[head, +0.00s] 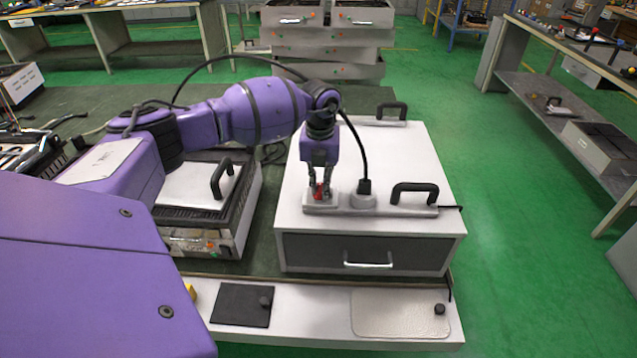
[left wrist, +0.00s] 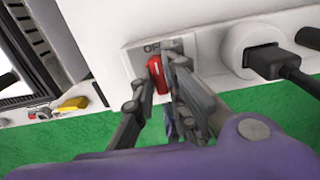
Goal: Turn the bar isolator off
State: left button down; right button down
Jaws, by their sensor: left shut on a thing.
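The bar isolator is a red rotary handle (left wrist: 156,75) on a pale plate (left wrist: 131,61), with partly covered lettering starting "OF". In the head view the red handle (head: 319,192) shows small between the fingertips, on the front left of the white box's top. My left gripper (head: 320,188) points down at it, its fingers closed around the handle; in the left wrist view the gripper (left wrist: 158,82) has one finger on each side of it. The handle's exact angle is partly hidden by the fingers. My right gripper is in neither view.
A black plug (head: 364,187) with its cable sits in a round socket just right of the isolator. Black handles (head: 414,193) rise from the white box (head: 400,150). A grill-like unit (head: 245,205) stands to the left. Green floor lies open to the right.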

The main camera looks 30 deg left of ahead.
aim_at(320, 187)
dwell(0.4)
pick_arm(q)
jog(key=c, duration=1.8)
grip_release()
jog(key=shift+o, duration=0.2)
notch_tip(320, 187, up, 12)
